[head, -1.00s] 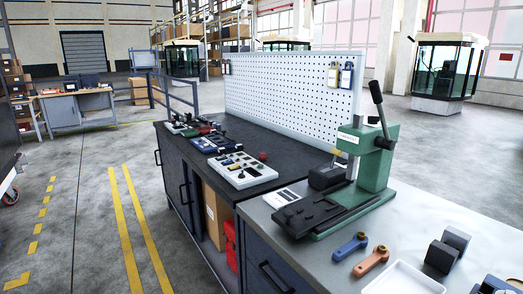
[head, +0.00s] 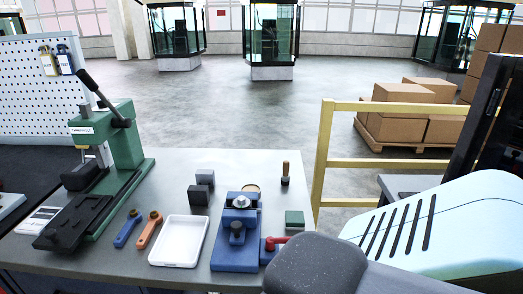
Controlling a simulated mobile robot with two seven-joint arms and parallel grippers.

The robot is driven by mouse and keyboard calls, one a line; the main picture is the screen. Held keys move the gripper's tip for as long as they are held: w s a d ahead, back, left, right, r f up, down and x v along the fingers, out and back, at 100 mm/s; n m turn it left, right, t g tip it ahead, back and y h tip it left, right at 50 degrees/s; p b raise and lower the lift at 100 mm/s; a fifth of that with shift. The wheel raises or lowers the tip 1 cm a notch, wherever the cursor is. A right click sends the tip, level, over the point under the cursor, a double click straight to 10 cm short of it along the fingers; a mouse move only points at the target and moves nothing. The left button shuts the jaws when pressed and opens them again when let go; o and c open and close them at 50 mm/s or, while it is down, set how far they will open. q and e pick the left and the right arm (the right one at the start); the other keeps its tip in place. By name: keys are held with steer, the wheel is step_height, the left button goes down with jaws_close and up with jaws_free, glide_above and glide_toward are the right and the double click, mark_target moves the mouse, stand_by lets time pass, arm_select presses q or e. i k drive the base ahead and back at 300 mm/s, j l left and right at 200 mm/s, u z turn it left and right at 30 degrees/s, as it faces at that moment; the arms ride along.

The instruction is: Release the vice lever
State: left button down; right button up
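A blue vice (head: 234,245) stands on the grey bench top, right of the white tray. It has a grey metal round part on top and a dark round part in front. A red lever (head: 274,243) lies at its lower right, beside a blue block; whether it is locked or loose I cannot tell. A grey rounded arm part, which looks like mine, comes in from the lower right just in front of the lever. No fingertips of my left or right gripper show.
A green press (head: 124,150) stands at the left of the bench. A blue wrench (head: 127,229), an orange wrench (head: 149,230), a white tray (head: 180,240), dark blocks (head: 200,190) and a small green block (head: 294,220) lie around. A yellow railing (head: 322,150) stands behind at right.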

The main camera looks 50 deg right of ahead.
mark_target(270, 241)
steer(key=z, duration=1.85)
